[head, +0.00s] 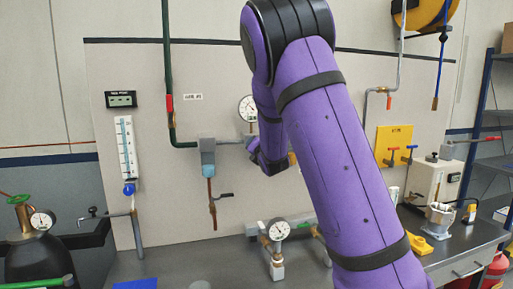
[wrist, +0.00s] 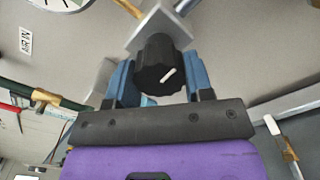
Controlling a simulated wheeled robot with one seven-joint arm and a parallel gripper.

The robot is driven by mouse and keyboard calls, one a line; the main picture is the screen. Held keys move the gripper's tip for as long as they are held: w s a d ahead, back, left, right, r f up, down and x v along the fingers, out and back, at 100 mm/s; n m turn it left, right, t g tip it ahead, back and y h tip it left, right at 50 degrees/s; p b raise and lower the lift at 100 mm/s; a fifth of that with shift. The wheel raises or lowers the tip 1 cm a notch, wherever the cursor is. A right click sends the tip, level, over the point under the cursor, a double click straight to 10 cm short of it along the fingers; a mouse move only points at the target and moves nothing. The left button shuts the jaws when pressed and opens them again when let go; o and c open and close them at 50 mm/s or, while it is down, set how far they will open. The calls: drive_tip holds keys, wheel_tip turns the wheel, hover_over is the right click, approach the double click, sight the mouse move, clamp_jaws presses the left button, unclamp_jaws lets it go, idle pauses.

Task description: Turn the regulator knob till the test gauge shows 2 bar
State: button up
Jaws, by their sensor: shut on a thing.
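The black regulator knob (wrist: 155,62), with a white pointer mark slanting up to the right, sits under a grey square body (wrist: 160,27) in the wrist view. My gripper (wrist: 160,78) has its blue fingers on both sides of the knob and is shut on it. In the head view my purple arm hides the knob and fingers. A round white gauge (head: 247,107) shows on the wall panel, partly behind my arm. Another dial gauge (head: 279,229) stands low at the bench. I cannot tell which is the test gauge, and neither reading is legible.
A green pipe (head: 168,90) runs down to a grey filter unit (head: 208,152) left of my arm. A flow tube (head: 126,150) hangs on the panel (head: 235,70). A gas cylinder (head: 38,255) stands at left. A yellow plate with valves (head: 394,143) is at right.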

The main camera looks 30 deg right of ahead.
drive_tip(key=n, duration=0.4)
drive_tip(key=shift+f, duration=0.15)
idle(0.4)
drive_tip(key=o, duration=0.9)
drive_tip(key=v, duration=1.1)
